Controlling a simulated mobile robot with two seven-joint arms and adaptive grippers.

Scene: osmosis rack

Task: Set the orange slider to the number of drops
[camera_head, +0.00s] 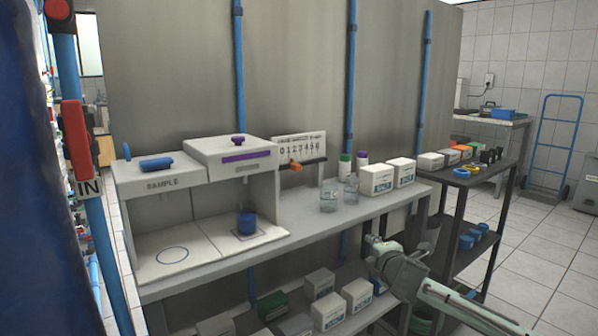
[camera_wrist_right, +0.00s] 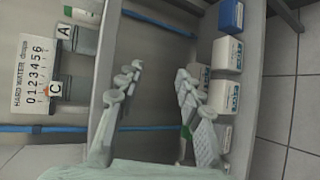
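The orange slider (camera_head: 295,165) sits on the white number scale (camera_head: 300,147), near its low-number end. Its exact number is too small to read. My right gripper (camera_head: 385,250) is in front of the bench, below and right of the scale. In its wrist view the gripper (camera_wrist_right: 158,78) has its fingers wide apart with nothing between them. My left gripper is not in view.
Two glass beakers (camera_head: 329,196) and white boxes (camera_head: 376,179) stand on the bench right of the scale. A SAMPLE station (camera_head: 160,184) and a purple-knobbed unit (camera_head: 232,157) over a blue-liquid beaker (camera_head: 246,223) stand left. More boxes (camera_head: 328,312) fill the lower shelf.

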